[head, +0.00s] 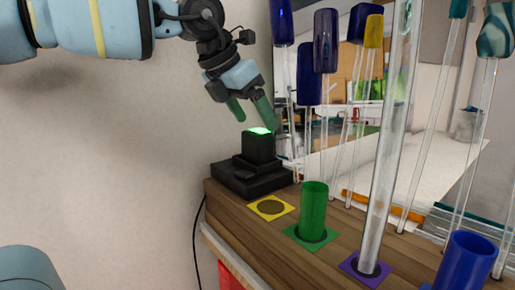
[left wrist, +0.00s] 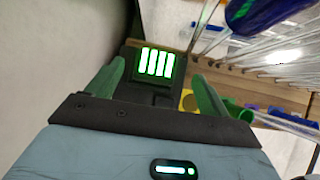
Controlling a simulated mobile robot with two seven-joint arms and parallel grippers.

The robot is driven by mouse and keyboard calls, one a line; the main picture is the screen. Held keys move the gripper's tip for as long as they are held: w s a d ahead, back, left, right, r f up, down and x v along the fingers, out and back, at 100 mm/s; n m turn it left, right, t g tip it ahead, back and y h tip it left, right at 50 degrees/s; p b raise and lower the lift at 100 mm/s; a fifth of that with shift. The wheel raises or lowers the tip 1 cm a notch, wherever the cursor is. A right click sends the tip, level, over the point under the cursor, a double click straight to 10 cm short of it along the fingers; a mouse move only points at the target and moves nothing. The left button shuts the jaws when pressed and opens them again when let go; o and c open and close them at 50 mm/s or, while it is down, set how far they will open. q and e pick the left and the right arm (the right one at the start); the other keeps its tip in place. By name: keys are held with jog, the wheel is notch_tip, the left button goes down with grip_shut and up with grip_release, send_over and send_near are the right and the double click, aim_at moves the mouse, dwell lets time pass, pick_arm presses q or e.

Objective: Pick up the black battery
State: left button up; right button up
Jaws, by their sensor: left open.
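The black battery (head: 259,148) stands upright in a black charger base (head: 230,181) at the far left end of the wooden shelf. Its top glows green, and in the left wrist view the battery top (left wrist: 155,63) shows several lit bars. My left gripper (head: 253,112) is open and empty just above the battery, with its green fingers pointing down. In the left wrist view the left gripper's fingers (left wrist: 158,77) appear on either side of the battery, apart from it. My right gripper is not in view.
Right of the charger are a yellow square with a dark disc (head: 270,207), a green cup (head: 314,208), a clear tube (head: 386,165) on a purple square and a blue cup (head: 468,262). Several glass rods with coloured ends stand behind. A plain wall is at left.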

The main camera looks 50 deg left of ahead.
aim_at(257, 131)
pick_arm(q)
jog(key=shift+w+f, duration=0.4)
jog(key=shift+f, duration=0.2)
jog(key=x, duration=0.4)
jog(key=shift+s+a+f, duration=0.25)
jog(key=shift+s+f, duration=0.05)
jog(key=shift+w+f+p, duration=0.3)
jog(key=shift+f, duration=0.05)
jog(key=c, duration=1.4)
jog(key=shift+r, duration=0.1)
